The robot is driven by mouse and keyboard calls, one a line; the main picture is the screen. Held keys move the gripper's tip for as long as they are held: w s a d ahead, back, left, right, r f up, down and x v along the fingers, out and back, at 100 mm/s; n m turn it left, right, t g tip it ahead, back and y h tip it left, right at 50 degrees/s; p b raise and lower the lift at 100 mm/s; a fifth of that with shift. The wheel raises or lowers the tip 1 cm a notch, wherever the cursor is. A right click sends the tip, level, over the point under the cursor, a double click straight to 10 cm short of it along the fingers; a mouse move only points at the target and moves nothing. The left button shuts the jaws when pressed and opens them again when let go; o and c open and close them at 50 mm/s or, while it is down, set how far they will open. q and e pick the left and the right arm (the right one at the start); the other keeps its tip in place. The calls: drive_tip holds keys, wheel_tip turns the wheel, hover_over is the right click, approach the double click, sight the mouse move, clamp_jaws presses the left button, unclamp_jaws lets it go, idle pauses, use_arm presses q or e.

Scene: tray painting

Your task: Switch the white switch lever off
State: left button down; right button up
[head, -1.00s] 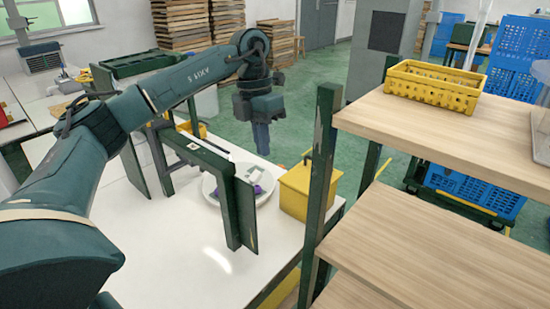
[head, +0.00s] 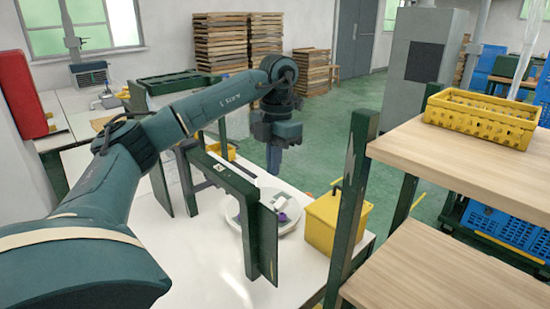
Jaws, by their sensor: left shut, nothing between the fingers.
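My left gripper (head: 273,160) hangs pointing down, shut and empty, above the far side of the white table (head: 190,250). Below it, partly behind a dark green frame (head: 225,175), is a round pale dish (head: 290,222) with a small white piece (head: 279,202) and something purple. I cannot tell whether the white piece is the switch lever. A yellow box (head: 322,224) with a dark handle-like part on top stands to the right of the dish. The gripper appears apart from all of these. My right gripper is out of view.
A dark green post (head: 352,190) and wooden shelves (head: 470,160) stand to the right, with a yellow crate (head: 482,118) on top. The green frame and its upright panel stand close below my left arm. A red object (head: 22,95) is at the far left.

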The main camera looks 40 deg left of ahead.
use_arm(q)
hover_over(278, 205)
drive_tip(key=s, duration=0.2)
wheel_tip(278, 205, down, 6)
drive_tip(key=shift+w+a+r, duration=0.1)
drive_tip(key=shift+r, duration=0.1)
drive_tip(key=shift+w+f+p, duration=0.3)
drive_tip(key=shift+w+f, duration=0.35)
drive_tip(key=shift+f, duration=0.25)
drive_tip(key=shift+w+f, duration=0.3)
drive_tip(key=shift+f, duration=0.3)
